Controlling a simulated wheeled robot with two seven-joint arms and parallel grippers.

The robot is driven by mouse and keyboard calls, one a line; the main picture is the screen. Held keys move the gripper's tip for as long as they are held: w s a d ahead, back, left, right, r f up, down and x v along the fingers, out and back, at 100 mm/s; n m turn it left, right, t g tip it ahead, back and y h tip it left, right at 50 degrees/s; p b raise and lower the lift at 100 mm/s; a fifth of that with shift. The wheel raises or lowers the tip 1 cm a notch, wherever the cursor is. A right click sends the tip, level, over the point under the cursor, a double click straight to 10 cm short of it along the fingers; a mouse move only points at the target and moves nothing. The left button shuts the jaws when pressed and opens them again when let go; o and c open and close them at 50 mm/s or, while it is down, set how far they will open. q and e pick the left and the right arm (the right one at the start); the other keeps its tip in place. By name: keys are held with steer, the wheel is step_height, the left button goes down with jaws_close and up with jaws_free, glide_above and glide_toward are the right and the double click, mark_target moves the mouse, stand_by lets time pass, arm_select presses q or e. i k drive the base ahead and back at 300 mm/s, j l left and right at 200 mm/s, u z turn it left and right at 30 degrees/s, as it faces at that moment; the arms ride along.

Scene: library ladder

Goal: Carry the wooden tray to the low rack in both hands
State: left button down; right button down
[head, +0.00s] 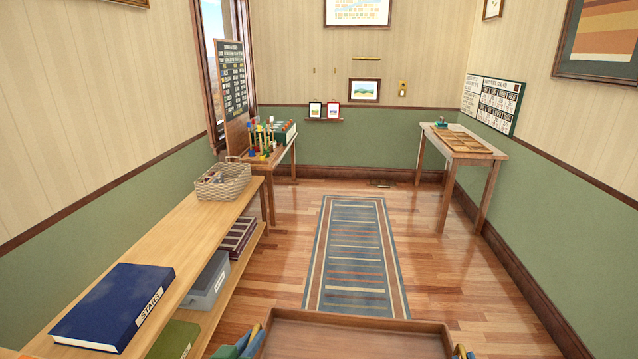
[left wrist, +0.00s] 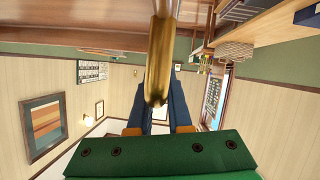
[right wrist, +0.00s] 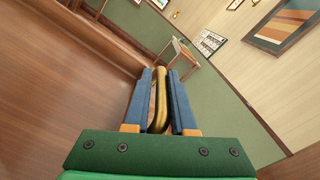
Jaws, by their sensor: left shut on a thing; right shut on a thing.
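The wooden tray (head: 350,340) shows at the bottom edge of the head view, in front of me; its near part is cut off and the visible part is bare. My left gripper (head: 252,342) is at its left end. In the left wrist view its blue fingers are around a brass handle (left wrist: 158,70). My right gripper (head: 462,353) is at the tray's right end, mostly out of the head view. In the right wrist view its fingers are shut around the other brass handle (right wrist: 161,100). A low two-level wooden rack (head: 205,236) runs along the left wall.
The rack holds a blue book (head: 112,305), a wicker basket (head: 222,182), a grey box (head: 208,282) and a green book (head: 174,340). A striped rug (head: 352,250) lies on open floor ahead. Tables stand at back left (head: 284,150) and right (head: 470,152).

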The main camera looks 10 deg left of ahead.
mark_target(186, 230)
steer(key=i+u, duration=0.5)
steer(key=i, duration=1.45)
steer(key=i+u, duration=0.2)
steer(key=i, duration=0.4)
steer(key=i+l+u, duration=0.2)
steer(key=i, duration=0.4)
steer(key=i+l+u, duration=0.2)
steer(key=i, duration=0.35)
steer(key=i+u, duration=0.2)
steer(key=u, duration=0.3)
steer(key=i+u, duration=0.2)
steer(key=u, duration=0.3)
steer(key=i+u, duration=0.2)
steer(key=u, duration=0.25)
steer(key=i+l+u, duration=0.2)
steer(key=u, duration=0.3)
